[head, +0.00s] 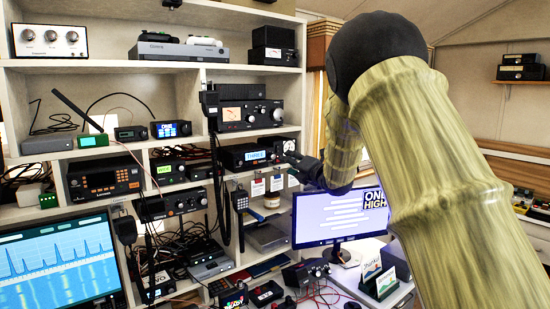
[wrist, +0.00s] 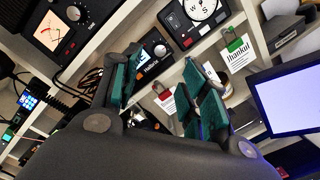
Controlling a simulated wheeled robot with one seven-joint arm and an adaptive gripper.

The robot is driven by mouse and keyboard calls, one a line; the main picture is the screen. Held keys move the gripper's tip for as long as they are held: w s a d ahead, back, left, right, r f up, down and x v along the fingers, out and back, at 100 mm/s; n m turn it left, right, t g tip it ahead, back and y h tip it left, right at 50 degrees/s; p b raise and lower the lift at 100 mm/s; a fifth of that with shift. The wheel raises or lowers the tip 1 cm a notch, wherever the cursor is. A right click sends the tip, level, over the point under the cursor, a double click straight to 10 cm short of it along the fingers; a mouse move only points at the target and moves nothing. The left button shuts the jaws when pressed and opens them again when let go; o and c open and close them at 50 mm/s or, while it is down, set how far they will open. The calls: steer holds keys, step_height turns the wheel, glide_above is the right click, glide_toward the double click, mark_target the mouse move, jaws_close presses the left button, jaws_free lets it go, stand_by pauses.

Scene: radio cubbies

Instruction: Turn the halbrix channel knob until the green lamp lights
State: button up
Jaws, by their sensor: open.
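I cannot read the name halbrix on any radio, so I cannot tell which knob is the task's. In the head view my gripper (head: 302,166) is a small dark shape in front of the right part of the cubbies, beside a black radio (head: 252,154) with a blue lit display. In the wrist view the gripper (wrist: 160,88) shows two spread fingers with green pads and nothing held between them. A small black radio (wrist: 154,52) with a lit display and a round knob (wrist: 161,50) lies beyond the fingers, apart from them. No lit green lamp is clearly visible.
White cubbies (head: 150,64) hold several radios, including one with a dial and a large knob (head: 248,114). Tags (wrist: 240,52) hang from a shelf edge. A monitor (head: 335,216) stands below right of the gripper. Cables and small boxes crowd the desk.

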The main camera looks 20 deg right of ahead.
mark_target(273, 157)
steer(key=p+x, duration=0.4)
steer(key=x, duration=0.6)
steer(key=shift+w+a+f, duration=0.1)
jaws_close()
